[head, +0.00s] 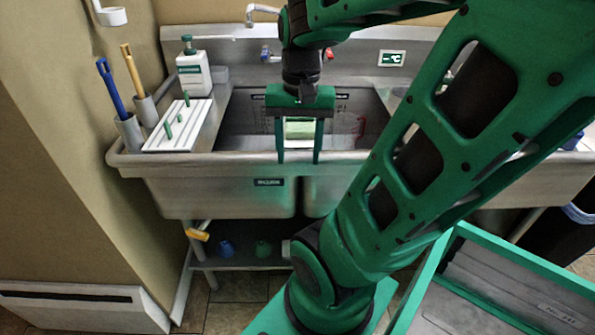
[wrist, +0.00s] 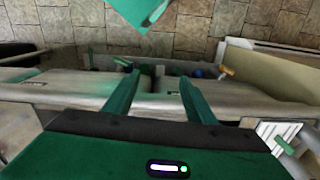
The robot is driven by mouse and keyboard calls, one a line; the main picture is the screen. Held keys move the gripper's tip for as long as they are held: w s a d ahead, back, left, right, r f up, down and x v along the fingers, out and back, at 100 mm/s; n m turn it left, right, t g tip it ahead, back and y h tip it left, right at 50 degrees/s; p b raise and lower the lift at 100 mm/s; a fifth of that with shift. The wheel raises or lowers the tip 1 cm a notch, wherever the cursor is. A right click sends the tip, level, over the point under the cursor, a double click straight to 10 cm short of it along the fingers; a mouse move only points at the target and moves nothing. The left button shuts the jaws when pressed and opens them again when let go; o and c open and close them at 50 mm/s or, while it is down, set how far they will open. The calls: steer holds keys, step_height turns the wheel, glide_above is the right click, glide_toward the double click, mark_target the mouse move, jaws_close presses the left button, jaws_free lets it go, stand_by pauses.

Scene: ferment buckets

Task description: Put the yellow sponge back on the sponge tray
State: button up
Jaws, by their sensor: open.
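No clearly yellow sponge can be told apart in either view. A small pale green block (head: 300,129) with a whitish top shows between my gripper's fingers in the head view, at or behind the sink basin; I cannot tell whether it is the sponge or its tray. My gripper (head: 299,156) points down over the front rim of the sink. Its two fingers are apart with nothing held between them. In the wrist view, my gripper (wrist: 159,79) is also open, with the sink edge and floor beyond it.
The steel sink (head: 220,188) spans the middle. At left are a white peg rack (head: 172,137), a soap bottle (head: 194,75), and blue-handled (head: 110,88) and yellow-handled (head: 131,68) tools in holders. A yellow-orange lever-like thing (head: 197,234) is below the sink.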

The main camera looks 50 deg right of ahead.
steer(key=s+a+f+n, duration=0.1)
steer(key=n, duration=0.1)
steer(key=s+a+f+n, duration=0.1)
steer(key=s+a+n, duration=0.1)
steer(key=shift+s+a+f, duration=0.15)
steer(key=shift+s+f, duration=0.05)
steer(key=shift+s, duration=0.05)
stand_by(1.1)
